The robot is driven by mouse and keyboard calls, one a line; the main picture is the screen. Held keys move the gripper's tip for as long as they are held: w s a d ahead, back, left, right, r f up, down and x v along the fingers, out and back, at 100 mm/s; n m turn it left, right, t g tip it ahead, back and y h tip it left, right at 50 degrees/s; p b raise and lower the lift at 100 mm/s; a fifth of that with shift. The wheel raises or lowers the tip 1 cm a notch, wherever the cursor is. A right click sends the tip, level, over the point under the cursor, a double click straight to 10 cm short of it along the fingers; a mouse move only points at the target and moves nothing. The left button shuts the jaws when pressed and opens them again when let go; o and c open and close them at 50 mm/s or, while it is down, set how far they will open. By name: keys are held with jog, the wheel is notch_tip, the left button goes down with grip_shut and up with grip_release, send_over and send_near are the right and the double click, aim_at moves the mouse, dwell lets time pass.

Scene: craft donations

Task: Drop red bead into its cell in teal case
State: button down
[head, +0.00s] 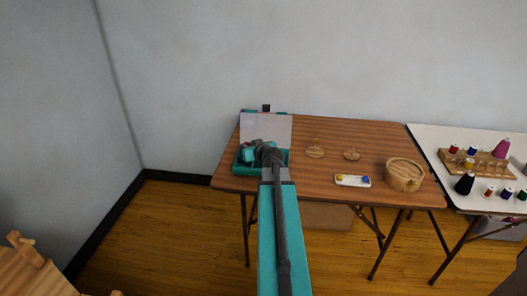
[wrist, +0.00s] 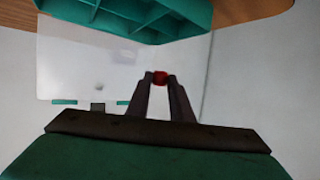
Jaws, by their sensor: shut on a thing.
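The red bead (wrist: 160,78) is held between the fingertips of my gripper (wrist: 160,80) in the wrist view. The gripper is shut on it. The teal case (wrist: 125,18) shows its compartment walls at the top of that view, apart from the bead. Its pale open lid (wrist: 85,65) fills the left of the view. In the head view the teal case (head: 238,168) stands at the left end of the wooden table with its lid (head: 280,127) raised at the back. My arm hides much of the case there, and the bead cannot be made out.
On the wooden table (head: 340,133), right of the case, are two small wooden stands (head: 314,152), (head: 351,153), a white tray (head: 345,181) with blue and yellow pieces, and a round wooden box (head: 404,175). A white table (head: 440,140) with thread spools stands at the right.

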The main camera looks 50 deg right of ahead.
jog(key=shift+f, duration=1.25)
jog(key=c, duration=1.5)
grip_release()
